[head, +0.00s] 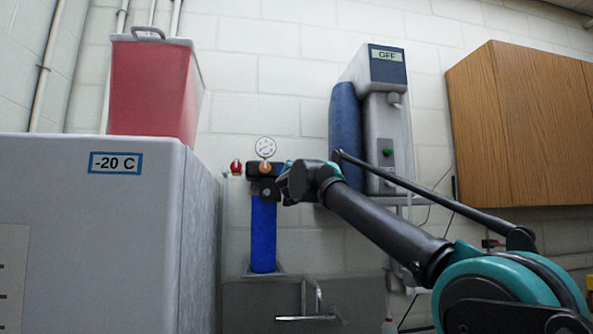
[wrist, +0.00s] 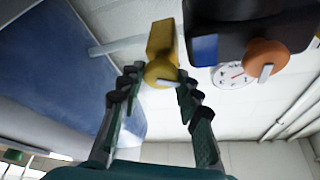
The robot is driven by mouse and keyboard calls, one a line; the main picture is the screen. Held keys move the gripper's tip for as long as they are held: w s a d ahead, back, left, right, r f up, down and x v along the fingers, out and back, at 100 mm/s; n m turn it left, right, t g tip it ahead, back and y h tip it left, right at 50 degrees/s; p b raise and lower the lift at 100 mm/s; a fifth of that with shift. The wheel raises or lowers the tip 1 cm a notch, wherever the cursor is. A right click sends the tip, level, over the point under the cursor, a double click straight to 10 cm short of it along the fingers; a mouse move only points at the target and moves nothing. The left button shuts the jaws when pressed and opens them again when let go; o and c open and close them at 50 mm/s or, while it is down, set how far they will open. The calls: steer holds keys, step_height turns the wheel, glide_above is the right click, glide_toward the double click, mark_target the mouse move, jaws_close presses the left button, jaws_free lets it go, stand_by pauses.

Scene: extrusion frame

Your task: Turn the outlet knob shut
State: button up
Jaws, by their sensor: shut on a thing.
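A yellow knob (wrist: 161,68) with a pale pointer sits between the two fingers of my gripper (wrist: 158,84) in the wrist view, and the fingers are closed on it. In the head view my gripper (head: 285,185) is at the right side of the black head (head: 262,187) of the water filter and hides the yellow knob. The filter's blue body (head: 263,234) hangs below. An orange knob (head: 265,167) is on the front of the head; it also shows in the wrist view (wrist: 265,57). No lettering tells which knob is the outlet.
A round gauge (head: 265,147) stands above the filter, and a red knob (head: 237,167) is to its left. A grey dispenser (head: 384,130) with a blue cylinder (head: 345,135) is close on the right. A large freezer (head: 90,240) fills the left. A faucet (head: 312,300) is below.

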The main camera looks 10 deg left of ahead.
steer(key=m+g+h, duration=0.1)
steer(key=m, duration=0.3)
steer(key=m+g+h, duration=0.1)
steer(key=m, duration=0.4)
steer(key=m+g+h, duration=0.1)
steer(key=m+g, duration=0.1)
steer(key=m, duration=0.3)
steer(key=shift+h, duration=0.4)
steer(key=o, duration=1.1)
steer(key=shift+r, duration=0.1)
steer(key=shift+s, duration=0.1)
steer(key=s+a, duration=0.1)
steer(key=s, duration=1)
steer(key=shift+s+a, duration=0.2)
steer(key=shift+s, duration=0.2)
